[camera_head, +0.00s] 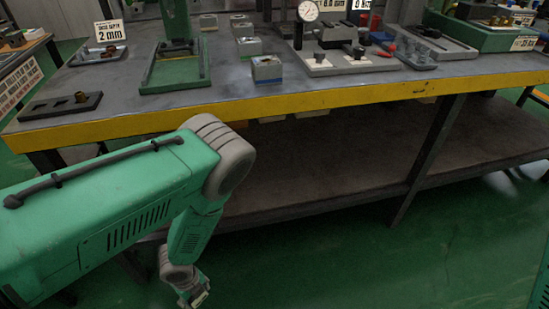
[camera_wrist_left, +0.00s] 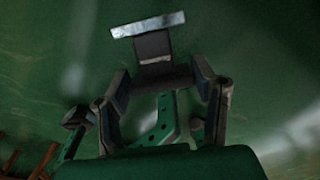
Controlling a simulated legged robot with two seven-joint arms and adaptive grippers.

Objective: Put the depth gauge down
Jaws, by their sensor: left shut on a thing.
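My left gripper (camera_head: 195,292) hangs low in front of the workbench, well below the bench top, over the green floor. In the left wrist view the left gripper (camera_wrist_left: 160,88) is shut on the depth gauge (camera_wrist_left: 152,46), which shows as a dark block with a pale metal bar across its far end. The rest of the gauge is hidden by the fingers. In the head view the gauge is too small to make out clearly. My right gripper is not in view.
The workbench (camera_head: 330,98) has a yellow front edge. On it stand a dark tray (camera_head: 60,106), a green stand (camera_head: 175,72), a small grey-blue block (camera_head: 267,69) and a white-dial fixture (camera_head: 308,12). A brown lower shelf (camera_head: 330,160) runs beneath. Bare bench top shows between the items.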

